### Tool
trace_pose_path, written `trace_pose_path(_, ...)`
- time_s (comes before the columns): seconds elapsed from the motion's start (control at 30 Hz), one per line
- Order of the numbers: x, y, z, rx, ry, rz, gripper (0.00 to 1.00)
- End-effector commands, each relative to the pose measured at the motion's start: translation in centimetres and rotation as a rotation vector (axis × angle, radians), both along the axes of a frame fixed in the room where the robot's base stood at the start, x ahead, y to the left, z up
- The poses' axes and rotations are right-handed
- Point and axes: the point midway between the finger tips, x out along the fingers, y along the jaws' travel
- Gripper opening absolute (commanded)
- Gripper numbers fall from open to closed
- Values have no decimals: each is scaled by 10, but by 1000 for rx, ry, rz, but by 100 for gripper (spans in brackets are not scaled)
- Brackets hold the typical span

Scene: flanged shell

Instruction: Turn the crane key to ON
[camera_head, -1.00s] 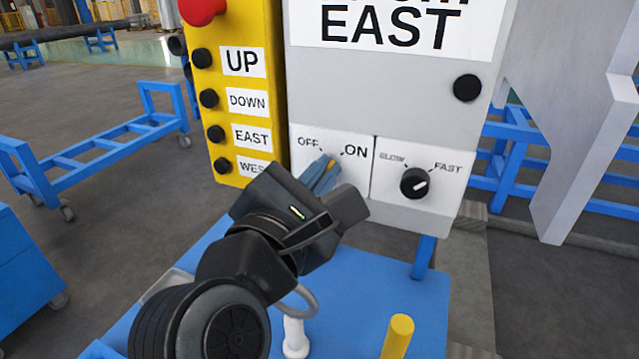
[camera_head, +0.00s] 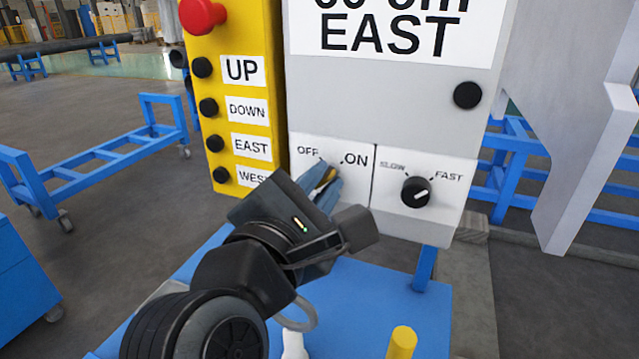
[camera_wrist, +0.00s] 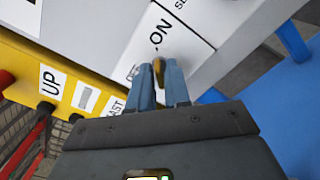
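The crane key (camera_head: 328,177) is a small yellow-gold piece on a white OFF/ON label plate (camera_head: 353,178) at the bottom of the grey box. My gripper (camera_head: 323,183) reaches it from the lower left, with its blue fingers on either side of the key. The wrist view shows the key (camera_wrist: 158,67) between the two fingertips, near the word ON. The fingers hide part of the key and plate. I cannot tell whether both fingers press on it, nor its exact angle.
A SLOW/FAST knob (camera_head: 416,192) sits just right of the key. A yellow button panel (camera_head: 235,105) with a red button (camera_head: 203,15) stands to the left. A blue table (camera_head: 395,290) with a yellow post (camera_head: 402,343) lies below.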

Motion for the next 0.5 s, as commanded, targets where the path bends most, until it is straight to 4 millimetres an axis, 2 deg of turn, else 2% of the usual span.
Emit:
trace_pose_path(0.03, 0, 0, 0, 0, 0, 0, 23)
trace_pose_path(0.13, 0, 0, 0, 0, 0, 0, 32)
trace_pose_path(0.37, -1, 0, 0, -1, 0, 0, 32)
trace_pose_path(0.5, -9, 4, -3, -4, -1, 2, 32)
